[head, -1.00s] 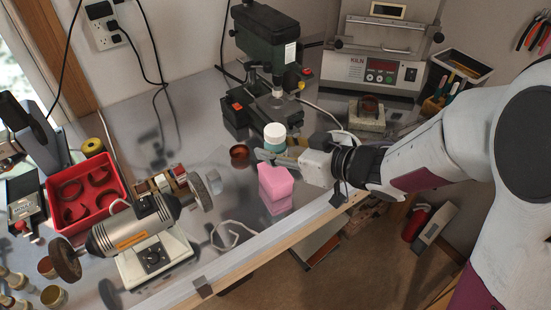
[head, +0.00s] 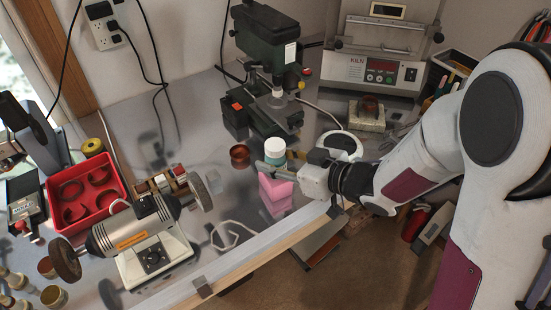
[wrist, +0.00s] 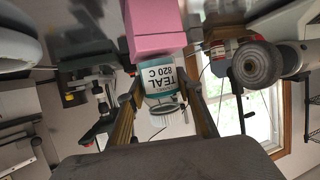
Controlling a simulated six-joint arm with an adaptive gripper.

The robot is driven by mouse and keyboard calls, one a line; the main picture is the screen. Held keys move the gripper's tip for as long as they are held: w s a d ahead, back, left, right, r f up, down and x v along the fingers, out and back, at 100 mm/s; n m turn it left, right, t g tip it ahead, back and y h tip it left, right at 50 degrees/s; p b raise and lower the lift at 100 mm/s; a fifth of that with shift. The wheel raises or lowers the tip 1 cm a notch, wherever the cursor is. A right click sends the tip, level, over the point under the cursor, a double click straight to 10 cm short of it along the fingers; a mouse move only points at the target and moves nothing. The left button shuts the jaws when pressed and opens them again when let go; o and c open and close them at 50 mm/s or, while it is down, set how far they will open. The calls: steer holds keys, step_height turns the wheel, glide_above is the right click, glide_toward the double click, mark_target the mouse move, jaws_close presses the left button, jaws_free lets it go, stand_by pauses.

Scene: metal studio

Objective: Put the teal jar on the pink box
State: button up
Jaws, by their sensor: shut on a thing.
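The teal jar (head: 275,151) has a white lid and a white label reading TEAL 820 C. In the wrist view the jar (wrist: 160,80) appears upside down, between my two fingers. My gripper (head: 272,164) is shut on it from the front right and holds it upright. The pink box (head: 275,200) stands near the bench's front edge, just below the jar in the head view; my fingers partly cover its top. In the wrist view the pink box (wrist: 156,28) lies right against the jar's base end. I cannot tell whether they touch.
The green drill press (head: 268,60) stands behind, and the bench grinder (head: 135,225) is to the left. A kiln (head: 375,65) stands at the back right.

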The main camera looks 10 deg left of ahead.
steer(key=shift+f, duration=0.15)
steer(key=o, duration=1.2)
steer(key=shift+s+d+r, duration=0.15)
steer(key=shift+d+r, duration=0.2)
steer(key=shift+d, duration=0.05)
steer(key=shift+v, duration=5.6)
